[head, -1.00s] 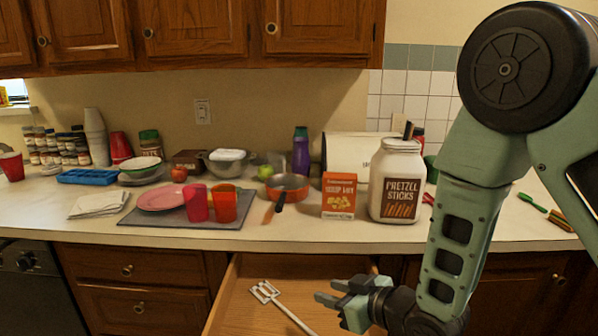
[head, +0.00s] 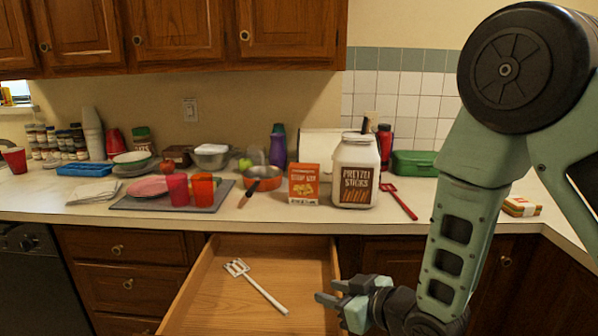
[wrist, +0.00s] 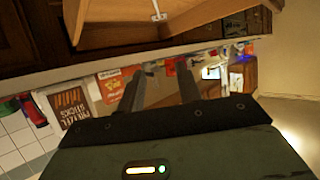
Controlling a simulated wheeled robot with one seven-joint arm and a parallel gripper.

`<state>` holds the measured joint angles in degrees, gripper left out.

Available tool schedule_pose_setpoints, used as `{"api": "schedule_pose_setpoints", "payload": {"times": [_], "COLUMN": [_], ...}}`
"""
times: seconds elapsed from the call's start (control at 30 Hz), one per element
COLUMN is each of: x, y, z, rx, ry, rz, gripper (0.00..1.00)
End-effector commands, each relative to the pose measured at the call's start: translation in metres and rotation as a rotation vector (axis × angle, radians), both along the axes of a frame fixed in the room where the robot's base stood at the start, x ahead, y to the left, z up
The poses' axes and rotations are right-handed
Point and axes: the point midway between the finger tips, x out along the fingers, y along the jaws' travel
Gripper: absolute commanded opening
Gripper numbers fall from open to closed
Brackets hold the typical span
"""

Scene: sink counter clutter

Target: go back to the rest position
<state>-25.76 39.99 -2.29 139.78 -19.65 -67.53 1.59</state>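My gripper (head: 335,300) is in front of the counter, at the right side of the open drawer (head: 205,296) in the head view. Its two fingers are apart with nothing between them. In the wrist view the gripper's dark fingers (wrist: 158,92) also stand apart and empty. A white slotted utensil (head: 262,290) lies in the drawer, clear of the gripper. My arm is folded, with the forearm hanging down at the right of the head view.
The counter holds a pretzel jar (head: 356,172), a soup mix box (head: 303,184), an orange pan (head: 263,182), red cups (head: 202,190) on a grey mat (head: 126,204), a red utensil (head: 399,202) and a green box (head: 414,164). The open drawer juts out below the counter edge.

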Motion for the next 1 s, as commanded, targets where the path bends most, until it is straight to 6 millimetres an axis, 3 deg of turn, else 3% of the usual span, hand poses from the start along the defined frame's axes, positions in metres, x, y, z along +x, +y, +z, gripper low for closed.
{"api": "schedule_pose_setpoints", "payload": {"times": [0.37, 0.67, 0.87, 1.0], "x": [-0.008, -0.033, -0.079, -0.132], "y": [0.0, -0.004, -0.014, -0.029], "z": [0.006, 0.016, 0.032, 0.048], "rx": [-0.075, -0.192, -0.329, -0.453], "ry": [0.084, 0.227, 0.403, 0.566], "rz": [-0.025, -0.053, -0.07, -0.073], "gripper": [0.35, 0.35, 0.35, 0.35]}}
